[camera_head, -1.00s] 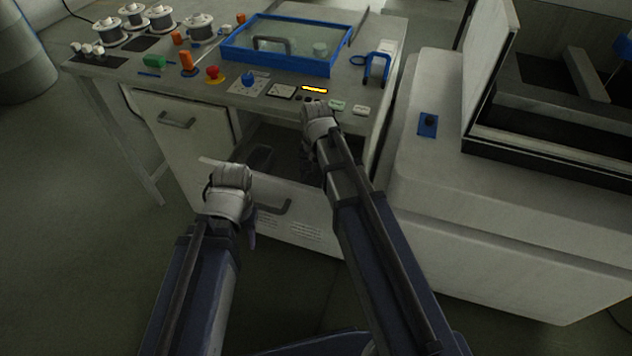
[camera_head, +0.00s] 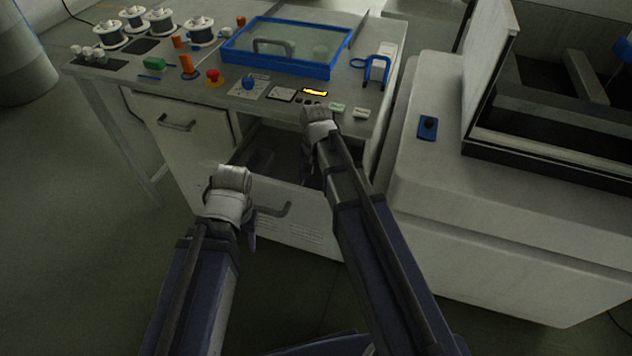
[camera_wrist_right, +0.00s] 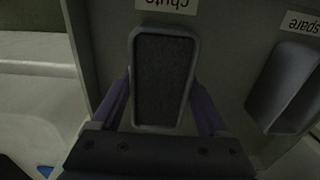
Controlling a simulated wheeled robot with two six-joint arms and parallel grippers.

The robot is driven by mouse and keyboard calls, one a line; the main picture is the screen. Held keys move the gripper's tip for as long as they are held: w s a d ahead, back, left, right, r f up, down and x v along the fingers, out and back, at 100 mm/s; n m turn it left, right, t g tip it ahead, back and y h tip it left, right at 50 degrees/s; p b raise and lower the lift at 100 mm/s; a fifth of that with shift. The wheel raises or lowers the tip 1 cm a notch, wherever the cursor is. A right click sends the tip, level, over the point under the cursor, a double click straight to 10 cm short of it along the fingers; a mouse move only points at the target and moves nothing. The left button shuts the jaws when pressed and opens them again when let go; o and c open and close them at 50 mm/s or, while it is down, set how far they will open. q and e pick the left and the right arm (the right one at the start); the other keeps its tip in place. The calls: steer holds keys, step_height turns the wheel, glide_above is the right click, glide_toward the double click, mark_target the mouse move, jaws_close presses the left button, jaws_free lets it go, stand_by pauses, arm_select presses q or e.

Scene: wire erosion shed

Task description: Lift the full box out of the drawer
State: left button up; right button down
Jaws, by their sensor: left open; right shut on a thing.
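In the right wrist view a grey, open-topped box (camera_wrist_right: 163,80), filled with dark grainy material, stands between the fingers of my right gripper (camera_wrist_right: 163,108). The gripper is shut on its two sides. The box is beside a label reading "chute" (camera_wrist_right: 166,4). I cannot tell whether its bottom touches the drawer floor. In the head view the drawer (camera_head: 300,232) is pulled open, and my right gripper (camera_head: 316,150) reaches down into it; my wrist hides the box there. My left gripper (camera_head: 250,228) is open beside the drawer handle (camera_head: 276,211), its fingers mostly hidden.
A second grey box (camera_wrist_right: 286,88) lies beside a "spare" label (camera_wrist_right: 303,24). The bench top (camera_head: 215,95) overhangs the drawer, carrying buttons, wire spools and a blue-framed lidded case (camera_head: 283,70). A large white machine (camera_head: 440,200) stands close on the right.

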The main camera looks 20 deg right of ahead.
mark_target(316, 188)
steer(key=shift+r, duration=0.1)
step_height(316, 188, up, 10)
steer(key=p, duration=1)
